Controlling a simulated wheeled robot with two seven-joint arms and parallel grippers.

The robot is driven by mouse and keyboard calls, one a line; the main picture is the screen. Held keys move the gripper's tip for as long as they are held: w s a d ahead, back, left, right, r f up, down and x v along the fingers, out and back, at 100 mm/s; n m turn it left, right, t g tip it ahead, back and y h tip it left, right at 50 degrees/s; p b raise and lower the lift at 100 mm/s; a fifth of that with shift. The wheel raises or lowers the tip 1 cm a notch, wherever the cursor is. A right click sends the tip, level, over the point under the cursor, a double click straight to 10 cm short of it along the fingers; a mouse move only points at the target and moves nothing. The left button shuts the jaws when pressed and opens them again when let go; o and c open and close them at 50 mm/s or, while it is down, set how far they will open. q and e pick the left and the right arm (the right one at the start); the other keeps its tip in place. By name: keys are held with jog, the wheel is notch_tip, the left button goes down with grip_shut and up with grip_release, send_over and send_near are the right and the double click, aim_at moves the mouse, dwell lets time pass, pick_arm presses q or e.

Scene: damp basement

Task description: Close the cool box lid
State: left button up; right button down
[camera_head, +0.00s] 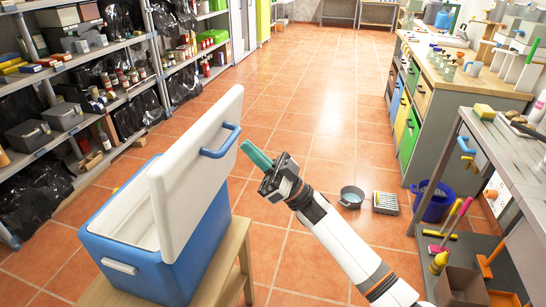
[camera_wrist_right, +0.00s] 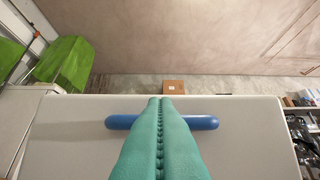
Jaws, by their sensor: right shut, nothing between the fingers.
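The cool box (camera_head: 150,245) is blue with a white inside and stands on a wooden stool or bench. Its white lid (camera_head: 190,170) stands raised, open, along the box's right side, with a blue handle (camera_head: 221,142) on its outer face. My right gripper (camera_head: 246,146) has teal fingers and is shut and empty, close to the right of the handle; I cannot tell whether it touches. In the right wrist view the shut fingers (camera_wrist_right: 160,105) cross in front of the middle of the blue handle (camera_wrist_right: 203,123), with the pale lid (camera_wrist_right: 255,130) behind. My left gripper is not in view.
The wooden stool (camera_head: 238,250) carries the box. Shelves (camera_head: 95,55) with bottles and black bags line the left. A workbench (camera_head: 455,75) and metal table stand right.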

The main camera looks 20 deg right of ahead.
jog(key=shift+w+a, duration=0.4)
jog(key=shift+a, duration=0.25)
